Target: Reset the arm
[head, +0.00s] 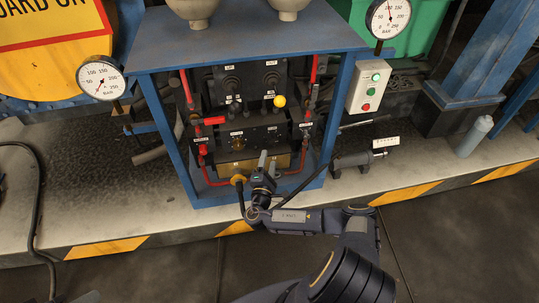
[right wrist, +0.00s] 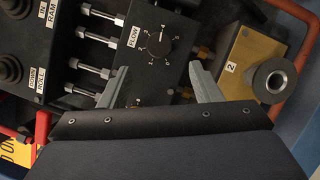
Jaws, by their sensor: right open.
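My right arm (head: 290,217) reaches from the bottom of the head view toward the front of the blue-framed control cabinet. My right gripper (head: 267,163) is at its end, in front of the lower part of the black control panel (head: 257,137). In the right wrist view its two grey fingers stand wide apart (right wrist: 159,68) with nothing between them. The black FLOW dial (right wrist: 158,42) shows beyond the gap. A brass block (right wrist: 243,65) with a round metal fitting is right of the fingers. My left gripper is not in view.
Red pipes (head: 296,160) run down the cabinet (head: 193,56). A yellow-knobbed lever (head: 279,101) stands on the panel. Silver valve stems (right wrist: 95,70) are left of the fingers. A button box (head: 369,86), gauges (head: 388,19) and a bottle (head: 475,136) stand around. The floor (head: 445,235) in front is clear.

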